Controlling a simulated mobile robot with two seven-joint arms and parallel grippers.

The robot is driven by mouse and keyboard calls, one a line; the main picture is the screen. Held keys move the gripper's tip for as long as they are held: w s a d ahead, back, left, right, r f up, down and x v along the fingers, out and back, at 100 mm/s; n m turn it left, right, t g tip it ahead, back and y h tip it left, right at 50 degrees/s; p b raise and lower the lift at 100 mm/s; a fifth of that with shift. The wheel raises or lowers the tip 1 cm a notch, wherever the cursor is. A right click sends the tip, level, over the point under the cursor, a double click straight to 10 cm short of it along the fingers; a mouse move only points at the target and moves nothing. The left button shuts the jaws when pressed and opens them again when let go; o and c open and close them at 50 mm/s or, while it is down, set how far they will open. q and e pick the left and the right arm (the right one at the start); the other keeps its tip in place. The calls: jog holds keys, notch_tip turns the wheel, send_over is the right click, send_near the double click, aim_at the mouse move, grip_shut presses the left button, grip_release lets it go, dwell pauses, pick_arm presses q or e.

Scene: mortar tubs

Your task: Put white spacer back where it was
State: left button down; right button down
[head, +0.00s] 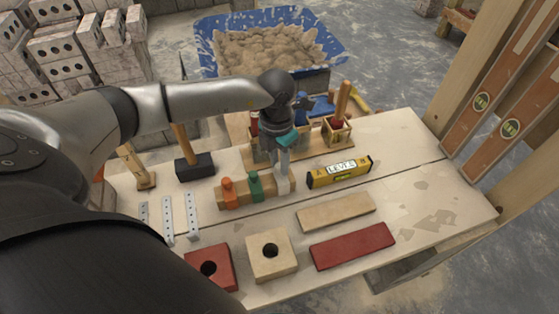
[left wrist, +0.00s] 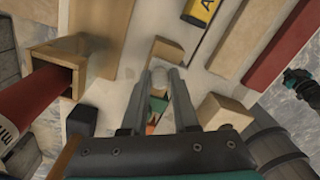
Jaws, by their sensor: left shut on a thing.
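The white spacer (head: 284,185) is upright between the fingertips of my left gripper (head: 284,168), at the right end of a low wooden rack (head: 240,204). An orange spacer (head: 229,193) and a green spacer (head: 255,186) stand in the rack to its left. In the left wrist view, the left gripper (left wrist: 164,78) is shut on the white spacer, mostly hidden between the fingers. I cannot tell whether its foot is seated or just above the rack. A dark part with teal patches at that view's right edge looks like my right gripper (left wrist: 302,84); its jaws are unclear.
A yellow level (head: 338,172) lies right of the rack. A black-headed mallet (head: 195,166) stands to the left. Several perforated strips (head: 167,218), two holed blocks (head: 272,256) and two flat bars (head: 352,246) lie in front. A tool holder (head: 334,138) is behind. The table's right side is clear.

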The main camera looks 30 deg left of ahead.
pick_arm(q)
jog(key=shift+f, duration=0.3)
jog(key=c, duration=0.6)
grip_release()
